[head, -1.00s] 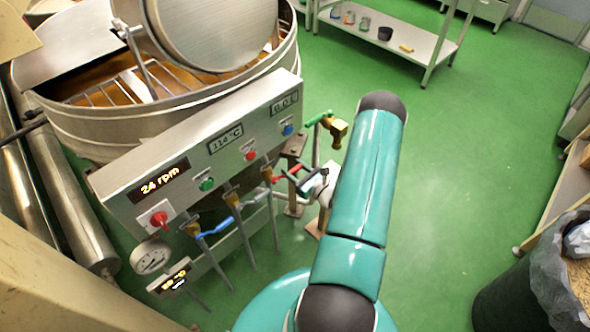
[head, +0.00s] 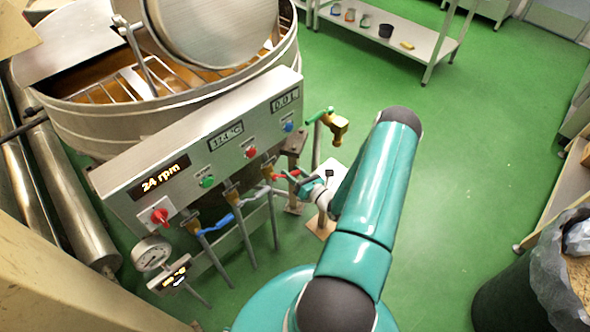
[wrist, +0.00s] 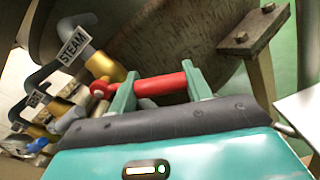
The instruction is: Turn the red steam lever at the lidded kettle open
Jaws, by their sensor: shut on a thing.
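The red steam lever (head: 281,176) sticks out to the right from its brass valve below the control panel, in the head view. In the wrist view the red lever (wrist: 158,84) lies across between my two green fingers, beside the brass valve (wrist: 104,66) with the STEAM label (wrist: 73,47). My gripper (wrist: 160,90) is shut on the lever. In the head view my gripper (head: 303,184) is small and partly hidden by my arm. The kettle (head: 70,122) stands behind the panel with its round lid (head: 215,30) tilted up.
The control panel (head: 205,145) has buttons, displays and a red knob. A bin (head: 510,285) stands at lower right. Green floor is free on the right.

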